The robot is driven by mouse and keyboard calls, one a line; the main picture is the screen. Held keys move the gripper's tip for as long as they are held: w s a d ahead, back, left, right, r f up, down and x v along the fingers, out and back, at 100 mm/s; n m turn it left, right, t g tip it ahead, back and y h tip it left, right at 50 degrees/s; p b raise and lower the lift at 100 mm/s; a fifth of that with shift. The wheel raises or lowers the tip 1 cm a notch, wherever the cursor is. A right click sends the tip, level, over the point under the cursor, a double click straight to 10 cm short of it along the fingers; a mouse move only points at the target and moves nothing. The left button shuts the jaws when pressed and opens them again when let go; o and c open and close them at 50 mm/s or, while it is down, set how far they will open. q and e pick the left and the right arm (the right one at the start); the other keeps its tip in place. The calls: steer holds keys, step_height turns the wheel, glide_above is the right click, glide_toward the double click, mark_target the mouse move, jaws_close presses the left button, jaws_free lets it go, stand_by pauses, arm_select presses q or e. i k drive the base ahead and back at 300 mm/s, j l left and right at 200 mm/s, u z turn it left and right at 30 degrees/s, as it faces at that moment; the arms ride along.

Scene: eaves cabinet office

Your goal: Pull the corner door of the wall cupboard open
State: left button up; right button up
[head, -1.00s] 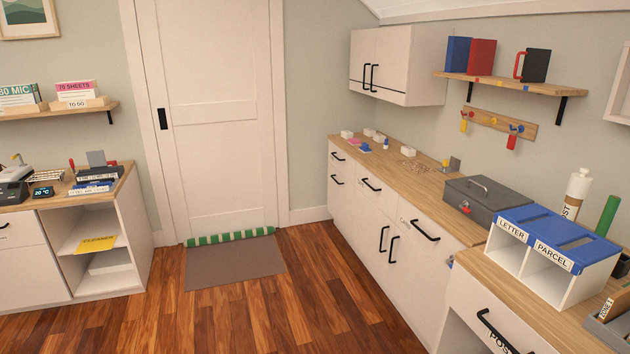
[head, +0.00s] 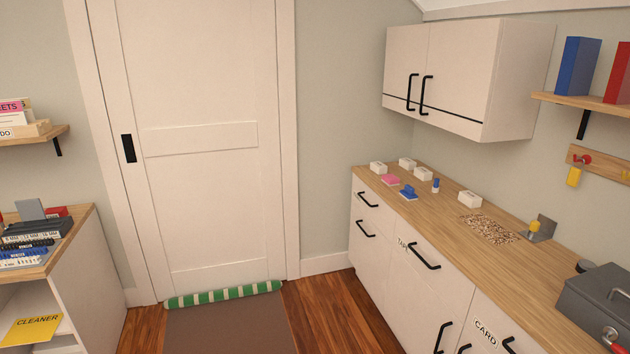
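The white wall cupboard (head: 465,75) hangs on the right wall by the corner, above the counter. Its corner door (head: 404,62) is the left one and is closed, with a black vertical bar handle (head: 411,92) near its right edge. The other door (head: 458,70) is also closed, with its own black handle (head: 424,95) close beside the first. A dark line runs along the lower part of both doors. Neither of my grippers is in the head view.
A wood-topped counter (head: 440,205) with drawers stands under the cupboard, carrying small white boxes, stamps and a grey cash box (head: 600,305). A brown mat (head: 228,330) and green-striped roll (head: 223,294) lie before the white door (head: 200,150). Floor between the mat and the counter is clear.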

mark_target(407, 50)
steer(key=i, duration=2.2)
